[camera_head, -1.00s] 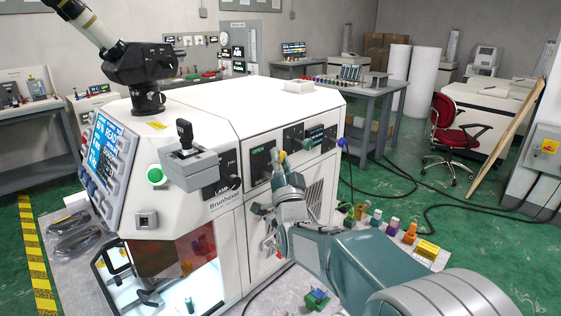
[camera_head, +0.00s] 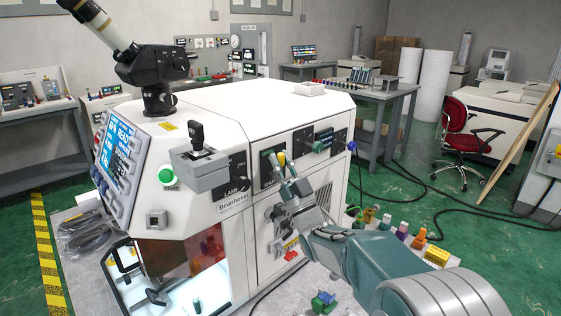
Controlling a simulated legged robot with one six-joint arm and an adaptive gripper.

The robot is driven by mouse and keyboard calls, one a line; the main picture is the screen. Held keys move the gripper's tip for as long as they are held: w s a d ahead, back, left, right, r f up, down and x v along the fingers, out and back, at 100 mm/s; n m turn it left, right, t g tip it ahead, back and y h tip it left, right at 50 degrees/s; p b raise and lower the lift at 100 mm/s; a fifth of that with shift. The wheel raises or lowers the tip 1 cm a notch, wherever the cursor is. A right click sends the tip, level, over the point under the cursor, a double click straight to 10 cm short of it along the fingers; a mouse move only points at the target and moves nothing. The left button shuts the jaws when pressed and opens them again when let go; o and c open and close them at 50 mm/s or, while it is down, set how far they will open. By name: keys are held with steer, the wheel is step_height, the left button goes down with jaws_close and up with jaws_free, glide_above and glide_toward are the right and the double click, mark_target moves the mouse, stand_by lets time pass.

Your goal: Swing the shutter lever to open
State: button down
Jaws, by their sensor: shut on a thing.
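The shutter lever, with a yellow knob (camera_head: 281,158), stands out from a black panel (camera_head: 267,176) on the side of the white machine. The panel has a green marking at its top; its small lettering is hard to read. My gripper (camera_head: 279,168) is at this panel, with its slim fingers shut at the lever just beside the yellow knob. The fingers and wrist hide the lever's shaft and part of the panel. My arm reaches in from the lower right.
A green-knobbed control (camera_head: 317,147) and a blue-knobbed control (camera_head: 351,146) stick out farther right on the same machine side. Several small coloured items and a yellow box (camera_head: 437,256) lie low behind my arm.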

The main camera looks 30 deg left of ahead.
steer(key=shift+f, duration=0.15)
steer(key=c, duration=0.6)
jaws_free()
steer(key=s+d, duration=0.1)
steer(key=d, duration=0.3)
steer(key=s+d, duration=0.2)
steer(key=d, duration=0.1)
steer(key=s+d, duration=0.2)
steer(key=d, duration=0.2)
steer(key=shift+s+d+f, duration=0.1)
steer(key=shift+d+f, duration=0.2)
steer(key=shift+f, duration=0.1)
